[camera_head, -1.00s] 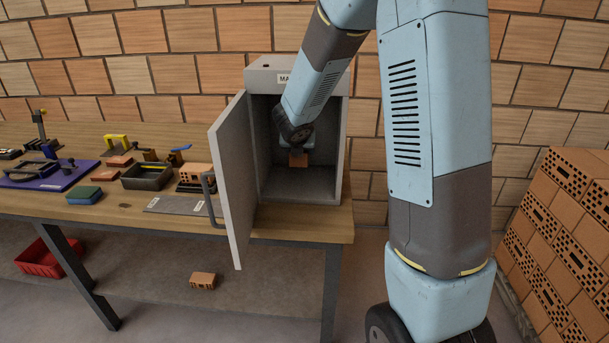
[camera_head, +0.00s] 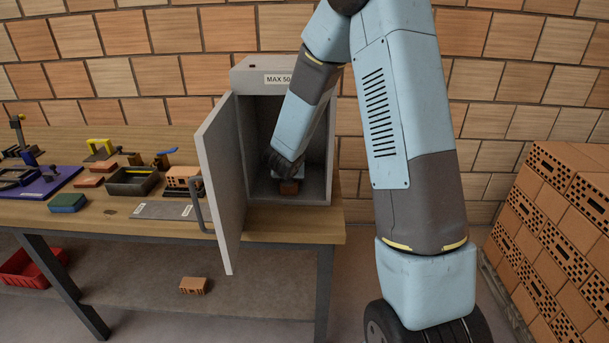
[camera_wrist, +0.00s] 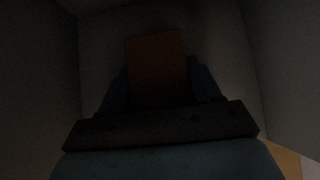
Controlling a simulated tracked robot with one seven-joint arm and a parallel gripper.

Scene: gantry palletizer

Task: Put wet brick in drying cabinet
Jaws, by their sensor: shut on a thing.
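The drying cabinet (camera_head: 284,77) is a grey box on the wooden workbench, marked "MAX 50". Its door (camera_head: 222,180) stands open toward the left. My arm reaches in through the opening. My gripper (camera_head: 287,179) is inside, low and close to the cabinet floor, shut on an orange-brown brick (camera_head: 289,188). The wrist view is dark; it shows the brick (camera_wrist: 157,68) between the two fingers, with grey cabinet walls around it. Whether the brick's underside touches the cabinet floor I cannot tell.
On the bench (camera_head: 282,227) left of the door are a grey plate (camera_head: 158,211), a perforated brick (camera_head: 180,178), a dark tray (camera_head: 132,181) and a green-blue block (camera_head: 67,203). Stacked bricks (camera_head: 560,225) stand at the right. A brick (camera_head: 194,286) and red bin (camera_head: 30,268) lie below.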

